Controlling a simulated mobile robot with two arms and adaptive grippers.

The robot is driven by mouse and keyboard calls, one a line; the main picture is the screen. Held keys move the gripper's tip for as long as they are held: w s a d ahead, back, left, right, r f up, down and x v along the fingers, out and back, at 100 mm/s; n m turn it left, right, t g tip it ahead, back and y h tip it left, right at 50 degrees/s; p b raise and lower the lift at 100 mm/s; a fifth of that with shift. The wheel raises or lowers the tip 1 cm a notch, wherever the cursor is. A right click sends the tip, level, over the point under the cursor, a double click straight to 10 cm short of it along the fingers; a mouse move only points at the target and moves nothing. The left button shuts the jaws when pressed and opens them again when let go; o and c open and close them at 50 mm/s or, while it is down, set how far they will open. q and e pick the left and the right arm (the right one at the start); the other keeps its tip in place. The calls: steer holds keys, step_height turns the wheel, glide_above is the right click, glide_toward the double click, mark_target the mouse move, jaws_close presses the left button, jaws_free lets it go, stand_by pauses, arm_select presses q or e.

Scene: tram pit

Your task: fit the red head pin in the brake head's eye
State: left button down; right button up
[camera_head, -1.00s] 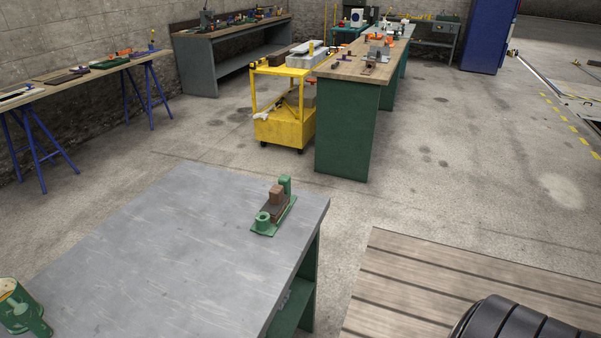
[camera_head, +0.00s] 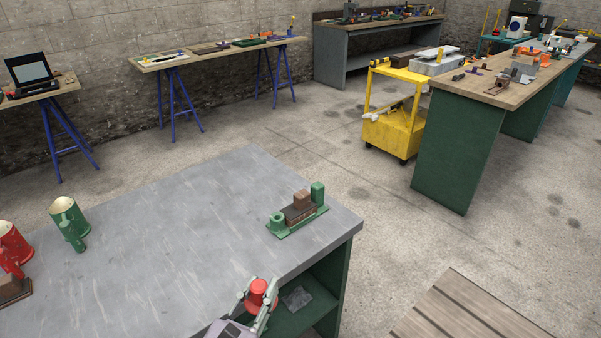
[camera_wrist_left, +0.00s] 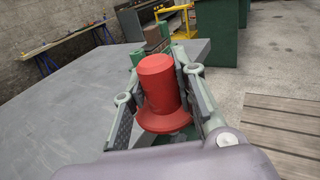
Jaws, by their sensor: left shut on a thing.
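My left gripper (camera_head: 258,294) is at the bottom of the head view, over the front edge of the grey table. It is shut on a red pin (camera_head: 259,287), which also fills the middle of the left wrist view (camera_wrist_left: 159,85), upright between the two fingers with its wide flange low. The brake head (camera_head: 298,209) sits on a green base near the table's far right corner. It has a brown block in the middle, a green post at one end and a round green ring, which looks like the eye, at the other. The pin is apart from it. My right gripper is not in view.
A green mug-shaped holder (camera_head: 70,217) and a red one (camera_head: 12,245) stand at the table's left. The grey tabletop (camera_head: 170,240) between is clear. A yellow cart (camera_head: 392,133) and a green bench (camera_head: 453,150) stand beyond. A wooden platform (camera_head: 470,312) lies at lower right.

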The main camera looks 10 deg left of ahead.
arm_select(q)
steer(key=w+a+r+m+h+p, duration=0.15)
steer(key=w+h, duration=0.25)
steer(key=w, duration=1.3)
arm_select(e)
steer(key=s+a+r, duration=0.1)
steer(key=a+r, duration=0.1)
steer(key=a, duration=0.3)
arm_select(q)
steer(key=w+a+r+m+g, duration=0.1)
steer(key=w+a+r, duration=0.2)
steer(key=w+r, duration=0.55)
step_height(320, 180, down, 6)
steer(key=b, duration=0.4)
steer(key=shift+d, duration=0.25)
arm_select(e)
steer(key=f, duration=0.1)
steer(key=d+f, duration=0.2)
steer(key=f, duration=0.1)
